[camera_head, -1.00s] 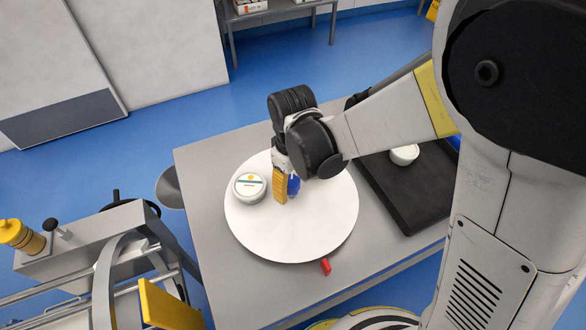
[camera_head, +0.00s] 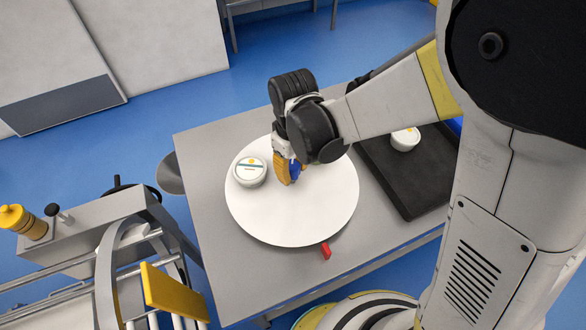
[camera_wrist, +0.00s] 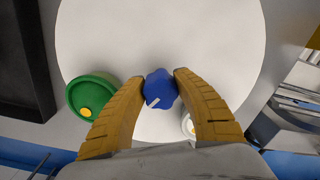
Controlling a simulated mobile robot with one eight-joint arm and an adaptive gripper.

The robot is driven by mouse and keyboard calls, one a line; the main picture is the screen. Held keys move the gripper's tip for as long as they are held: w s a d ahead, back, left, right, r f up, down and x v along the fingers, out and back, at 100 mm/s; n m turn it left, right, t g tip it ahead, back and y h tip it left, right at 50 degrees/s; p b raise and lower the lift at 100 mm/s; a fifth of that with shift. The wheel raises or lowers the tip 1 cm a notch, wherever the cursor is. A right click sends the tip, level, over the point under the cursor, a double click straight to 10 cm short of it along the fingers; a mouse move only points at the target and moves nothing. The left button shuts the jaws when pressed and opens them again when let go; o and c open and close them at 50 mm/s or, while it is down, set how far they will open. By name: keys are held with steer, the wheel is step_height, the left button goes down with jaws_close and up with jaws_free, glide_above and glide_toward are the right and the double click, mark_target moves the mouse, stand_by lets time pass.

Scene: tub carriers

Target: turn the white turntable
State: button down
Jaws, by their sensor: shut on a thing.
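The white turntable (camera_head: 300,222) is a round flat disc on a grey table, with a blue lobed knob (camera_wrist: 160,88) on top that has a pale pointer mark. My gripper (camera_wrist: 160,84) has its two yellow fingers shut on the knob, one on each side. In the head view, my gripper (camera_head: 288,172) hides most of the knob. A white tub (camera_head: 250,172) with a yellow dot on its lid stands on the disc, left of my gripper. The wrist view shows a green-lidded tub (camera_wrist: 93,96) at the disc's edge; my arm hides it in the head view.
A black tray (camera_head: 410,190) with a white tub (camera_head: 405,139) lies on the table (camera_head: 215,270) to the right. A grey cart with a yellow knob (camera_head: 22,222) stands at the left.

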steer(key=shift+m, duration=0.4)
steer(key=shift+s+m+b, duration=0.1)
steer(key=shift+m+b, duration=0.4)
steer(key=shift+m, duration=2)
steer(key=shift+a+m+b, duration=0.1)
steer(key=shift+m+b, duration=0.25)
steer(key=shift+m, duration=2.75)
steer(key=shift+a+m, duration=0.1)
steer(key=shift+m, duration=2.8)
steer(key=shift+m+b, duration=0.4)
steer(key=shift+m, duration=2.7)
steer(key=c, duration=0.9)
jaws_free()
